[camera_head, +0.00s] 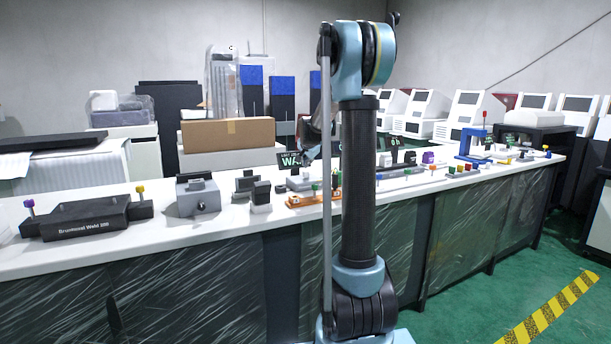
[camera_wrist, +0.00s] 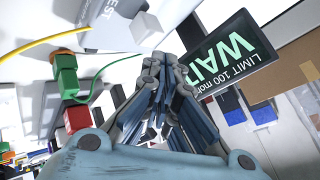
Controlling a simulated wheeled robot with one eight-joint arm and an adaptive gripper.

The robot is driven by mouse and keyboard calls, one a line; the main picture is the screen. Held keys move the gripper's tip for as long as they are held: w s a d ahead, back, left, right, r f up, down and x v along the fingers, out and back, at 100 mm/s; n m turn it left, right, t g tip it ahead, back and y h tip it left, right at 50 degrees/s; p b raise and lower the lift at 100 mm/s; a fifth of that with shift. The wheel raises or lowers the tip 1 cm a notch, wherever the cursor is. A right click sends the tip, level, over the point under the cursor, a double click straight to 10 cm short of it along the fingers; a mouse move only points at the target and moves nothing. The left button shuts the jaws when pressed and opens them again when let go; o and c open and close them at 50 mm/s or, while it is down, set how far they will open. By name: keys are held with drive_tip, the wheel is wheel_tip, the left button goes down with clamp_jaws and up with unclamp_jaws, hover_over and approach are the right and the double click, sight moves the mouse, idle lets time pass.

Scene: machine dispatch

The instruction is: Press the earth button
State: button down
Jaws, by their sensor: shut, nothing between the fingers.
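No button in view carries a readable "earth" label. In the wrist view a grey device (camera_wrist: 120,32) shows letters ending in "EST", the rest cut off. My gripper (camera_wrist: 160,62) is shut and empty, its fingertips pointing towards this device; I cannot tell whether they touch it. A green block (camera_wrist: 66,75) and a red block (camera_wrist: 77,118) are left of the gripper, apart from it. A dark display (camera_wrist: 235,52) to the right reads "LIMIT 100 mohm" and "WAIT". The display also shows in the head view (camera_head: 290,159), partly hidden by my arm, which also hides most of the gripper.
The long white bench (camera_head: 250,222) carries a black "Bruxmont Weld 200" unit (camera_head: 85,219), a grey vise-like unit (camera_head: 198,196), an orange fixture (camera_head: 302,200) and a blue frame (camera_head: 475,145). A cardboard box (camera_head: 228,133) stands behind. A yellow cable (camera_wrist: 40,44) crosses the wrist view's left.

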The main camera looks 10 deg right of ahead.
drive_tip(key=shift+r, duration=2.5)
drive_tip(key=s+f+n+g, duration=0.2)
drive_tip(key=s+f+n, duration=0.1)
drive_tip(key=s, duration=1.2)
drive_tip(key=s+f+n+g, duration=0.15)
drive_tip(key=s+f, duration=0.25)
drive_tip(key=s, duration=1.1)
drive_tip(key=s+f+n+g, duration=0.1)
drive_tip(key=s+f+n, duration=0.1)
drive_tip(key=s+f, duration=0.3)
drive_tip(key=s+f+n+g, duration=0.1)
drive_tip(key=s+f, duration=0.4)
drive_tip(key=s, duration=0.7)
drive_tip(key=s+f+n+g+y, duration=0.1)
drive_tip(key=s+f+n, duration=0.2)
drive_tip(key=s+f, duration=0.3)
drive_tip(key=s, duration=0.3)
drive_tip(key=shift+s+a, duration=0.15)
drive_tip(key=shift+a, duration=0.25)
drive_tip(key=shift+g, duration=0.25)
